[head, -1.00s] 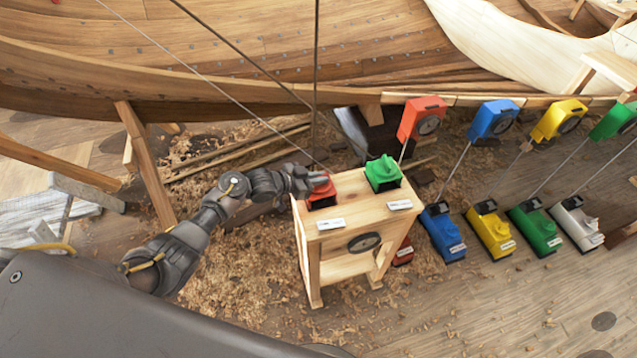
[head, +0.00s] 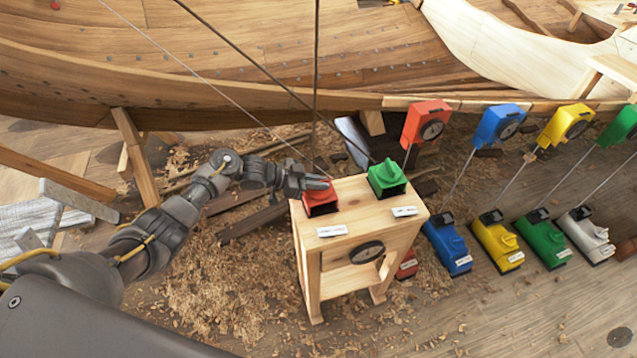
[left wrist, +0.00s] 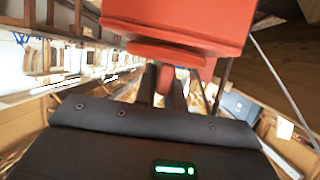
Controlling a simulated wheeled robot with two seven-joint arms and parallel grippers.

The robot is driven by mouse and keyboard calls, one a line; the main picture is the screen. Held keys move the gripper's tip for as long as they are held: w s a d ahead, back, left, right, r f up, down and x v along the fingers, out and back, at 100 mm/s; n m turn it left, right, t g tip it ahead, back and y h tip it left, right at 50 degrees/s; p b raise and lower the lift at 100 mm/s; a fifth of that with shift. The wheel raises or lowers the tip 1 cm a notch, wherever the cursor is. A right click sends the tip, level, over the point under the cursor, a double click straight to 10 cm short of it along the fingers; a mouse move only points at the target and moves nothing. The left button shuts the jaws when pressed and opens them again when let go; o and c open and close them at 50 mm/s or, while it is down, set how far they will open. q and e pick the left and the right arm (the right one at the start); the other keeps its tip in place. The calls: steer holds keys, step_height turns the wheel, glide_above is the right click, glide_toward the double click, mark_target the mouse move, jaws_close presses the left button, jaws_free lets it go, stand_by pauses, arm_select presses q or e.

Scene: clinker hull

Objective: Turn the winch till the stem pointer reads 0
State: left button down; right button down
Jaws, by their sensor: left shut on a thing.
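The red winch (head: 320,205) sits on the left of a wooden stand's top, and the green winch (head: 387,182) on the right. My left gripper (head: 318,187) is at the top of the red winch. In the left wrist view, its fingers (left wrist: 165,90) are shut on the red winch's knob (left wrist: 166,78), below the red body (left wrist: 180,25). A dark round dial (head: 367,251) is on the stand's front; its pointer is too small to read. White labels (head: 332,231) on the top are unreadable. I cannot tell which dial is the stem's. My right gripper is not in view.
The wooden stand (head: 345,217) is on a floor with shavings. The wooden hull (head: 230,60) runs behind, with lines coming down towards the winches. Several coloured boxes with dials, such as the red one (head: 427,122), and coloured blocks (head: 447,245) stand to the right.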

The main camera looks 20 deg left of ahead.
arm_select(q)
steer(key=c, duration=1.5)
jaws_free()
steer(key=shift+a, duration=0.1)
steer(key=shift+b+v, duration=1.05)
steer(key=shift+v, duration=4.3)
